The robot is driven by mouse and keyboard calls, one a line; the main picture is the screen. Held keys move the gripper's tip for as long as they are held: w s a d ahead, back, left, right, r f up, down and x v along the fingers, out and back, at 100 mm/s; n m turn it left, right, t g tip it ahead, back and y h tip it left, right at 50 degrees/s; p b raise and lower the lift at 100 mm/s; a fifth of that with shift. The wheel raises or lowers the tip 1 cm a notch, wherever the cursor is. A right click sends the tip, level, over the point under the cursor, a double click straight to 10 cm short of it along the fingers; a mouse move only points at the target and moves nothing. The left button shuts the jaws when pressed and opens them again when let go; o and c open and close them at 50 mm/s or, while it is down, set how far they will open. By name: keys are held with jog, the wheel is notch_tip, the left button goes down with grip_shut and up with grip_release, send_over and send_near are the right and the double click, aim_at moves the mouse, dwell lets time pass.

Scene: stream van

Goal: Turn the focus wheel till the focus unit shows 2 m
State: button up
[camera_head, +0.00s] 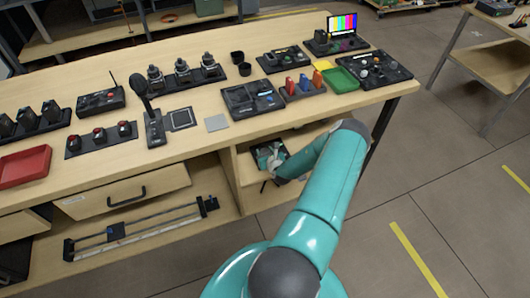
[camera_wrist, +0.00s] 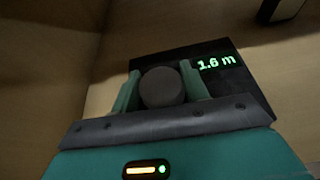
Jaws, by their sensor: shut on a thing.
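The focus unit (camera_wrist: 225,85) is a dark box in the wrist view, and its green display (camera_wrist: 216,62) reads 1.6 m. A round grey focus wheel (camera_wrist: 162,87) sits at its left part. My gripper (camera_wrist: 164,85) is shut on the wheel, one finger on each side of it. In the head view the unit (camera_head: 268,153) shows in the open shelf under the bench top, partly hidden by my gripper and arm. The wheel cannot be made out there.
The compartment's wooden wall (camera_wrist: 45,75) stands close on the left. The bench top (camera_head: 205,105) above holds switches, a microphone (camera_head: 150,115), a green tray (camera_head: 341,80) and a red tray (camera_head: 25,166).

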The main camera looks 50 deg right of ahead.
jog(key=o, duration=1)
jog(key=v, duration=1.3)
jog(key=shift+s+a+r, duration=0.2)
jog(key=shift+s+r, duration=0.05)
